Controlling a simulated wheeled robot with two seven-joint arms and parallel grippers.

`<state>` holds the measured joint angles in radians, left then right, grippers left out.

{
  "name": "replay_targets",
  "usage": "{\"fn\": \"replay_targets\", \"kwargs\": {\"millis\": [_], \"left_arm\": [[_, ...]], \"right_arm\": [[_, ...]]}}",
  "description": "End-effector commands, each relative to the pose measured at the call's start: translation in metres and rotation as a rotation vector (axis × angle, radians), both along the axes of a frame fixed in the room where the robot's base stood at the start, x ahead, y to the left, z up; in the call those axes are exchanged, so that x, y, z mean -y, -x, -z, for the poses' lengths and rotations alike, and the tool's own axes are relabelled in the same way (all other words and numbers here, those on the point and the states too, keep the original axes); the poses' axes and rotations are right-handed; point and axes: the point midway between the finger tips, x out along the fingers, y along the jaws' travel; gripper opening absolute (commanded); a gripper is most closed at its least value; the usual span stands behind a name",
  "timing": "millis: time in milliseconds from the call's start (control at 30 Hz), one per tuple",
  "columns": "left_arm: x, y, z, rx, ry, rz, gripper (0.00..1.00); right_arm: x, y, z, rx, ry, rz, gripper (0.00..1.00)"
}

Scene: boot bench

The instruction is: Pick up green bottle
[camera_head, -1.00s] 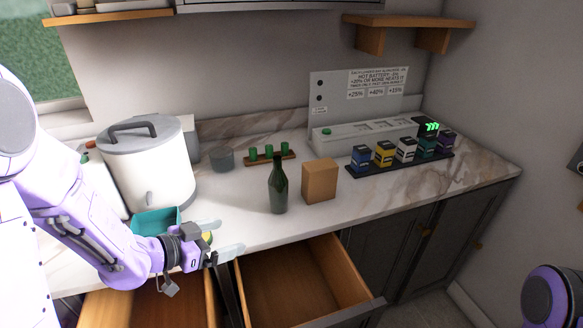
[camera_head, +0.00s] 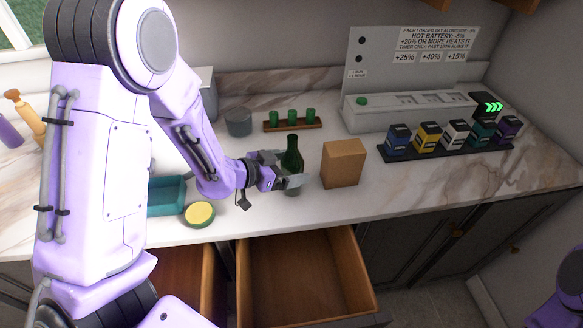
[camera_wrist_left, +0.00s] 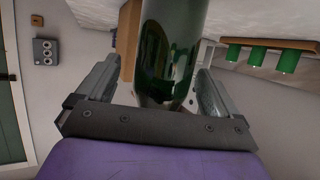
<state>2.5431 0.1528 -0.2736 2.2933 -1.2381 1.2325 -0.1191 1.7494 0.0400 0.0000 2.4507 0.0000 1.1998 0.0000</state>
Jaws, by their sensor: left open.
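The dark green bottle (camera_head: 292,156) stands upright on the marble counter, left of a brown box. My left gripper (camera_head: 294,181) is at the bottle's lower body, partly covering it in the head view. In the left wrist view the bottle (camera_wrist_left: 170,50) fills the middle, between the two fingers of the open left gripper (camera_wrist_left: 155,88). Contact between fingers and bottle cannot be made out. My right gripper is not in view; only a purple part of my right arm shows at the lower right edge.
The brown box (camera_head: 344,163) stands close to the bottle's right. Behind is a wooden rack with small green cups (camera_head: 292,124). A yellow-topped round item (camera_head: 200,214) and a teal tray (camera_head: 166,196) lie left. Two drawers stand open below, one (camera_head: 300,275) in front of the bottle.

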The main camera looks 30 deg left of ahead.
Motion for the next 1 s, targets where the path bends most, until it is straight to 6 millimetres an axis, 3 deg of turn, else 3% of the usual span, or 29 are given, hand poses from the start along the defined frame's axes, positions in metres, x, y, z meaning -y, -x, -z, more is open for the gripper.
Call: {"fn": "replay_targets", "kwargs": {"millis": [33, 133, 367, 600, 867, 1000], "left_arm": [[0.005, -0.008, -0.001, -0.004, -0.002, 0.003, 0.94], [0.010, -0.019, 0.007, -0.004, -0.001, 0.002, 0.94], [0.012, -0.022, 0.009, -0.001, -0.001, -0.001, 0.94], [0.011, -0.022, 0.009, -0.001, -0.002, 0.000, 0.29], [0.012, -0.021, 0.008, -0.003, -0.002, 0.001, 0.29], [0.014, -0.022, -0.003, -0.002, -0.002, 0.004, 0.29]], "right_arm": [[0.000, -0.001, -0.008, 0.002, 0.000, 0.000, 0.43], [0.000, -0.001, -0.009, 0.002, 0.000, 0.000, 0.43], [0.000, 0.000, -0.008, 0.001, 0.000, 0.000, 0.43], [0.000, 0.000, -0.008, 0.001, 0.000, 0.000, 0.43], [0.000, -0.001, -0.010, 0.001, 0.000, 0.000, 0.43], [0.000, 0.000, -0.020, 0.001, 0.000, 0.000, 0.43]]}}
